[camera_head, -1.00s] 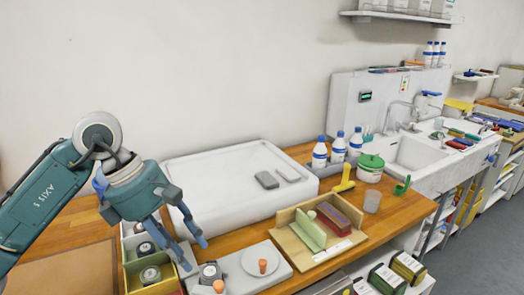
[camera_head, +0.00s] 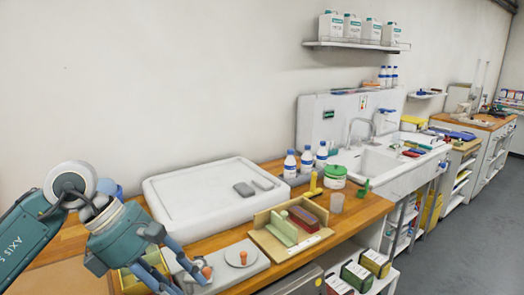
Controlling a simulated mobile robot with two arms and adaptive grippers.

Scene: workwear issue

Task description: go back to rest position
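My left gripper (camera_head: 179,279) is at the lower left of the head view, above the left end of the wooden bench. Its two fingers are spread apart and point down to the right. I see nothing between them. It is over or in front of a yellow-edged bin (camera_head: 152,262), which it partly hides. My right gripper is not in view.
A white tray (camera_head: 160,190) with two grey blocks stands on the bench (camera_head: 376,206). Near it are a wooden holder (camera_head: 268,243), bottles (camera_head: 290,164), a green-lidded tub (camera_head: 335,176) and a sink (camera_head: 372,162). Open floor (camera_head: 470,235) lies at the right.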

